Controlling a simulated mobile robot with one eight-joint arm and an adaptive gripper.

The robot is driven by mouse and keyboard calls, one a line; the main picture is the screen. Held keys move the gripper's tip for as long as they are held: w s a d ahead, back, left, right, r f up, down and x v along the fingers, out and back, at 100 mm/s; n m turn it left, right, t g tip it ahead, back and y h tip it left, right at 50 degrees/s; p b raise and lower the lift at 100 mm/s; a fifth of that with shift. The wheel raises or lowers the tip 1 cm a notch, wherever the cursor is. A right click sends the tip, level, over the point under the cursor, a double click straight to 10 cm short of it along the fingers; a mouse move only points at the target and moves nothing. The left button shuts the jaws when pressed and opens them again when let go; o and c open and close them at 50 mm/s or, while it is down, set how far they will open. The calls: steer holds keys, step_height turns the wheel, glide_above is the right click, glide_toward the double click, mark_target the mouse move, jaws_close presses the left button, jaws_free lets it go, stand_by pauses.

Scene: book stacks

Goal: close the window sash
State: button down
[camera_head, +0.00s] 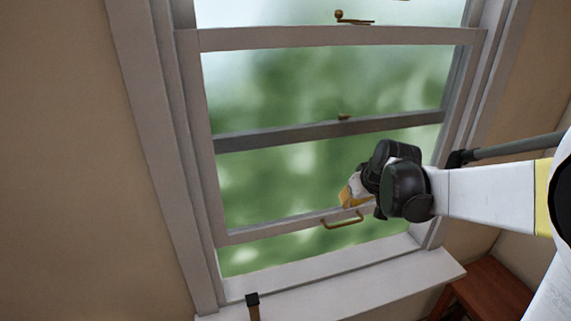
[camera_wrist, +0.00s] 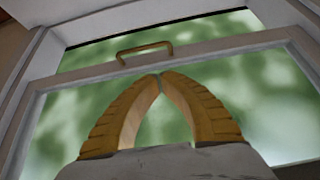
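The window sash (camera_head: 270,230) is a pale framed pane, raised so that a gap shows between its bottom rail and the sill. A brass handle (camera_head: 343,224) is fixed on the bottom rail. In the wrist view, the sash rail (camera_wrist: 215,48) runs across the upper part, with the handle (camera_wrist: 145,47) on it. My gripper (camera_head: 347,198) is in front of the lower pane, just above the handle in the head view. In the wrist view, its yellow fingers (camera_wrist: 160,77) meet at the tips, with nothing between them. The fingertips appear apart from the handle.
The white sill (camera_head: 340,293) runs below the window. A dark-topped post (camera_head: 252,300) stands at its front left. A reddish wooden piece of furniture (camera_head: 490,288) is at lower right. Brass latches (camera_head: 352,18) sit higher on the window. Bare wall lies to the left.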

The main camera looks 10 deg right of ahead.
steer(key=x, duration=0.3)
steer(key=w+x, duration=0.1)
steer(key=x, duration=0.3)
steer(key=r+x, duration=0.1)
steer(key=x, duration=0.2)
steer(key=shift+w+d+f, duration=0.2)
steer(key=shift+w+f, duration=0.2)
steer(key=shift+s+f, duration=0.2)
steer(key=shift+f, duration=0.35)
steer(key=shift+s+f, duration=0.15)
steer(key=shift+f, duration=0.4)
steer(key=shift+s+f, duration=0.15)
steer(key=shift+f, duration=0.45)
step_height(320, 180, down, 26)
steer(key=b, duration=2.2)
steer(key=shift+f, duration=0.15)
